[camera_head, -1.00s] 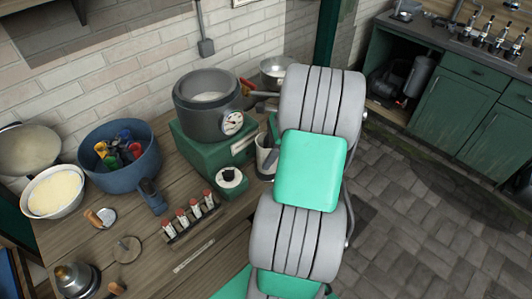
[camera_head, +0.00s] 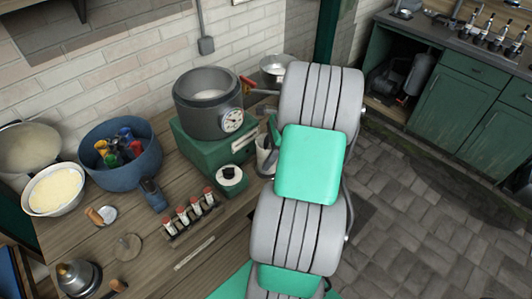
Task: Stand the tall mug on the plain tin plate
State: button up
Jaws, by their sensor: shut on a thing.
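My own arm, grey with mint-green panels, fills the centre and hides what is behind it. My gripper does not show. A pale upright vessel (camera_head: 263,155) shows partly at the arm's left edge, beside the green burner box. It may be the tall mug, but I cannot tell, nor whether it is held. I cannot make out a plain tin plate. It may be behind the arm.
On the wooden bench (camera_head: 200,245) are a grey pot with a dial (camera_head: 203,118) on a green box (camera_head: 215,152), a blue pan of coloured items (camera_head: 108,178), a cream-filled bowl (camera_head: 56,190) and a rack of small bottles (camera_head: 190,218). Tiled floor (camera_head: 420,215) lies right.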

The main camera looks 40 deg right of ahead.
jog(key=shift+f, duration=0.45)
jog(key=o, duration=1.9)
jog(key=shift+o, duration=0.2)
notch_tip(320, 180, up, 5)
jog(key=p, duration=0.5)
jog(key=shift+f, duration=0.25)
jog(key=shift+a, duration=0.1)
